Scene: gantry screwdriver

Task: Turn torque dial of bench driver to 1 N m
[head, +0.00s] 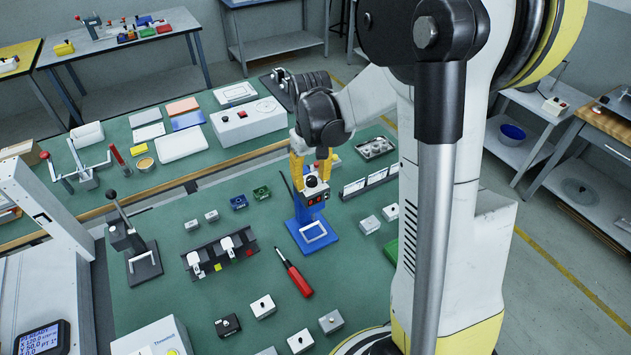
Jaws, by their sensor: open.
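The bench driver (309,218) is a blue stand with a flat blue base on the green bench, near the middle of the head view. Its upper body has small red marks on the front. A pale round part with a dark top, which looks like the torque dial (315,184), sits on top. My gripper (311,169) points down with its yellow fingers open, just above and around the top of the driver. Whether the fingers touch the dial cannot be told. The dial's scale and setting are too small to read.
A red screwdriver (293,278) lies in front of the driver. A black rack (208,262) and a toggle press (135,246) stand to the left. Several small boxes lie at the front and right. A white box (247,120) stands on the bench behind.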

